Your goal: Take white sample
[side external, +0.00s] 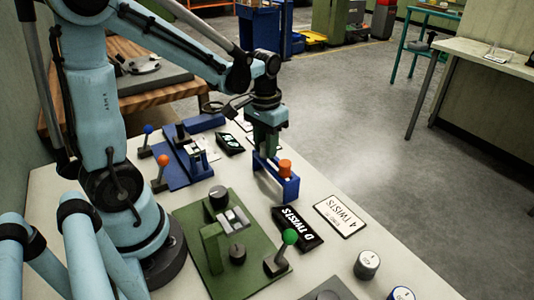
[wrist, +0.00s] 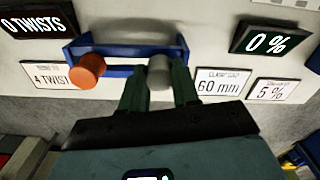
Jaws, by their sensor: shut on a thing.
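A pale grey-white cylinder, which looks like the white sample (wrist: 159,70), sits between the fingers of my gripper (wrist: 159,88) in the wrist view. The gripper is shut on it. The cylinder is at a blue holder (wrist: 120,71); I cannot tell whether it is still seated or lifted. An orange sample (wrist: 87,71) stands in the same holder, to the left. In the side external view my gripper (side external: 268,152) points down over the blue holder (side external: 291,189), beside the orange sample (side external: 285,167). The white sample is mostly hidden there by the fingers.
A black "0 TWISTS" display (side external: 297,226) and a "4 TWISTS" card (side external: 342,215) lie near the holder. A green fixture (side external: 218,262) with a green-knobbed lever (side external: 289,237) stands in front. A blue fixture (side external: 176,172) is to the left. Grey knobs sit at the lower right.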

